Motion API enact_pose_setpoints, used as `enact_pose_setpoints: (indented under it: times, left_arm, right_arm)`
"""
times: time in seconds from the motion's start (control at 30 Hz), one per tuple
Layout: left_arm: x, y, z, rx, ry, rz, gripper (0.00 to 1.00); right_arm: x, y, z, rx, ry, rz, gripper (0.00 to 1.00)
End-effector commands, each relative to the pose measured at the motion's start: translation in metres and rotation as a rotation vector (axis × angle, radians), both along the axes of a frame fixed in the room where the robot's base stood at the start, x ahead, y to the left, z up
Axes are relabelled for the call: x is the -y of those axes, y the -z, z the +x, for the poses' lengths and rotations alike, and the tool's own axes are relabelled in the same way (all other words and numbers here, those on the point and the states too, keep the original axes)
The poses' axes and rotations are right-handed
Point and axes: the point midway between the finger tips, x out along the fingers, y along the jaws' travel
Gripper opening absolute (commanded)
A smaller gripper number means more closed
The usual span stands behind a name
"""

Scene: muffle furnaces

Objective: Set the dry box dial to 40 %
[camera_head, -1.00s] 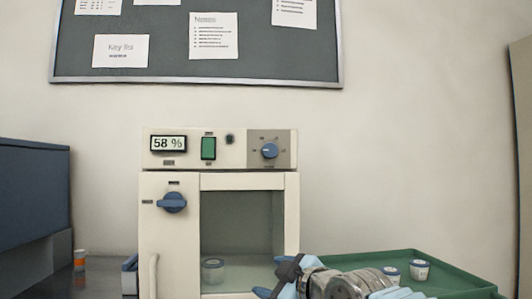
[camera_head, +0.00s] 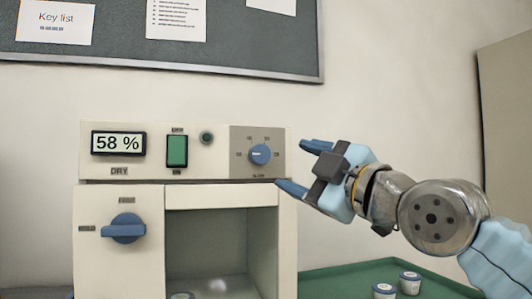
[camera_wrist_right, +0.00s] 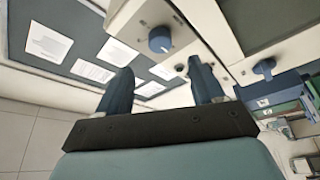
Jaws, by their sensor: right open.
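The dry box (camera_head: 185,190) is a cream cabinet with a display (camera_head: 118,143) reading 58 %. Its blue round dial (camera_head: 260,154) sits on a grey plate at the top right of the panel, with its pointer mark near horizontal. My right gripper (camera_head: 297,166) is open and empty, just right of the dial, its two blue fingers pointing left toward it and apart from it. In the right wrist view the fingers (camera_wrist_right: 160,85) are spread, and the dial (camera_wrist_right: 160,39) shows beyond and between them. My left gripper is not in view.
A green rocker switch (camera_head: 177,151) and a blue door knob (camera_head: 123,228) are on the box front. A green tray (camera_head: 345,275) with small lidded jars (camera_head: 410,283) stands at the right. A notice board (camera_head: 170,45) hangs behind.

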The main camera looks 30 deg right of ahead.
Motion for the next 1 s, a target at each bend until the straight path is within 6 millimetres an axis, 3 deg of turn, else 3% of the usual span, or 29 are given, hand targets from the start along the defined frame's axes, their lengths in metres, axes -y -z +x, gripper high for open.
enact_pose_setpoints:
  times: [0.2,0.4,0.8,1.0]
  left_arm:
    - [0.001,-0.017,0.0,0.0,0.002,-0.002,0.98]
    - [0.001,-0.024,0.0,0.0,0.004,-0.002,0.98]
    - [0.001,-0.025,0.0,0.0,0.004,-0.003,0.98]
    - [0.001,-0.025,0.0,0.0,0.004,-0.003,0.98]
  right_arm:
    - [-0.005,-0.013,0.05,-0.004,0.0,0.001,0.67]
    - [-0.007,-0.018,0.079,-0.003,0.0,0.001,0.67]
    - [-0.008,-0.019,0.088,-0.001,0.001,0.001,0.67]
    - [-0.008,-0.019,0.087,-0.001,0.001,0.001,0.38]
